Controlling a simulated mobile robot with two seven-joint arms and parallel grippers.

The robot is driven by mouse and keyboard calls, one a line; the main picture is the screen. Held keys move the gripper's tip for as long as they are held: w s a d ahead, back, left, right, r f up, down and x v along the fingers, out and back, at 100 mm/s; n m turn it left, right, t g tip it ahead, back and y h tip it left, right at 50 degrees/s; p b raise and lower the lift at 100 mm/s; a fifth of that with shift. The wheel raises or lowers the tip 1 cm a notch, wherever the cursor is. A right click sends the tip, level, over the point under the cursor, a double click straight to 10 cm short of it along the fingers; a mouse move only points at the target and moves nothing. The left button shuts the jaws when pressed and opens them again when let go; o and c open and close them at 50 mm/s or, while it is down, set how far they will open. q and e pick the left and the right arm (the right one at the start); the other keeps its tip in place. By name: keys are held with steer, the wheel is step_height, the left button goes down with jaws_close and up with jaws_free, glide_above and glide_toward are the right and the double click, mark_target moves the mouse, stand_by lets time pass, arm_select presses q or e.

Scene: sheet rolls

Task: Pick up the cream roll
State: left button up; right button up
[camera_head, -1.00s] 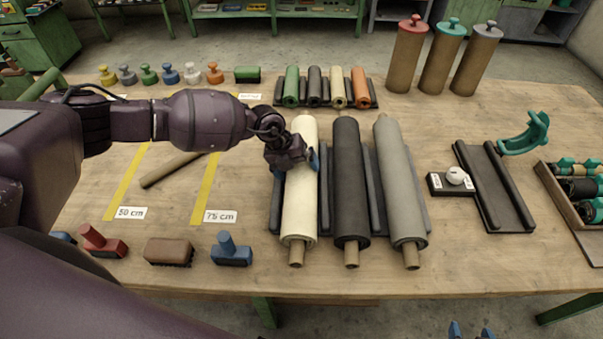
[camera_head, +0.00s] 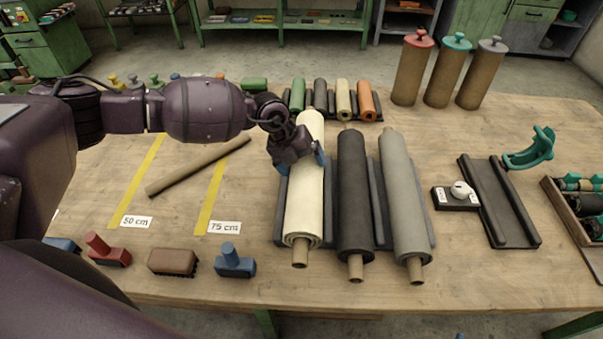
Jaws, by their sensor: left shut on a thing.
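The cream roll (camera_head: 305,205) is a long sheet roll on a brown core, left of the black roll (camera_head: 354,195) and the grey roll (camera_head: 404,195). My left gripper (camera_head: 298,157) is shut on the cream roll around its upper middle, with blue fingertips at its sides. The cream roll sits a little raised above the dark cradle (camera_head: 278,225); its near end stands higher in the picture than the ends of the other two rolls. Part of it is hidden by my gripper. Only a tiny blue tip of my right gripper shows at the bottom edge.
Small green, black, cream and orange rolls (camera_head: 367,102) lie behind. A brown tube (camera_head: 198,166) crosses near yellow strips marked 50 cm and 75 cm. Stamps and a brush (camera_head: 172,261) line the front left. An empty dark tray (camera_head: 498,200) stands right; three capped brown cylinders (camera_head: 412,72) stand behind.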

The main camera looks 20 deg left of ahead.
arm_select(q)
step_height(320, 180, up, 14)
stand_by(0.5)
